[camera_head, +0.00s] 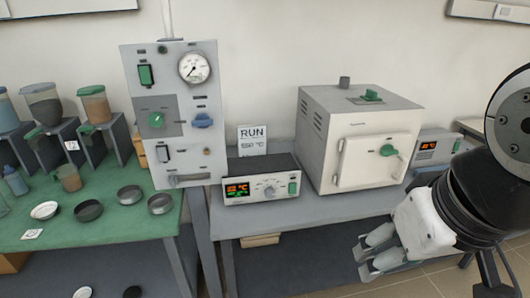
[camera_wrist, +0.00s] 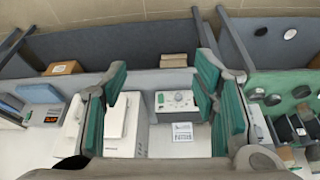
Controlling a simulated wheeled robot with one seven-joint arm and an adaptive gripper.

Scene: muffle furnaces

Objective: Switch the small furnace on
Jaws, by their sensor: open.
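A cream box furnace (camera_head: 350,125) with a closed front door and a green door knob (camera_head: 388,150) stands on the grey bench. To its left, a control box (camera_head: 262,185) has a lit red and green display, a round dial (camera_head: 269,191) and a green switch (camera_head: 293,187). In the wrist view, the control box (camera_wrist: 175,102) and furnace (camera_wrist: 125,125) appear upside down between the fingers. My gripper (camera_head: 366,258) is open and empty, low in front of the bench at right; its green-padded fingers also show in the wrist view (camera_wrist: 162,75). Switch position is unclear.
A second box (camera_head: 432,147) with an orange display stands right of the furnace, partly behind my arm. A RUN card (camera_head: 252,140) stands behind the control box. A tall gauge panel (camera_head: 177,115) stands left. A green table (camera_head: 110,225) holds dishes and hoppers.

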